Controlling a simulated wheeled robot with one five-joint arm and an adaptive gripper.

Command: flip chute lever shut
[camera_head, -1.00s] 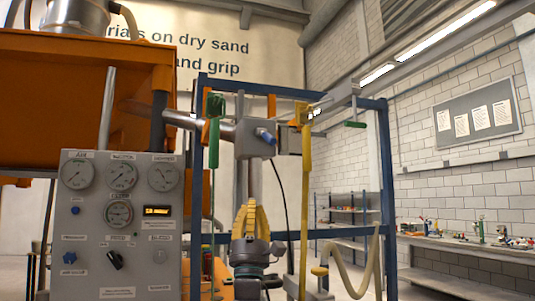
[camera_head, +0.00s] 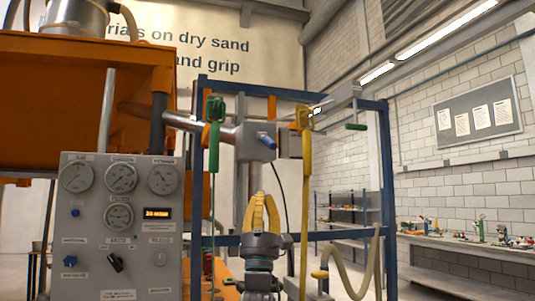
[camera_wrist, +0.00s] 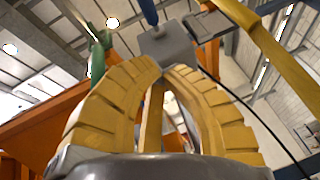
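I cannot tell by label which one is the chute lever. My gripper (camera_head: 261,196) has yellow segmented fingers, points up below the valve box, and touches no lever. In the wrist view its tips (camera_wrist: 168,68) come close together with nothing between them.
A grey gauge panel (camera_head: 120,225) stands at left under the orange hopper (camera_head: 90,100). A blue frame (camera_head: 385,200) surrounds the levers. A pale hose (camera_head: 352,280) hangs at lower right. A dark cable hangs close right of my gripper.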

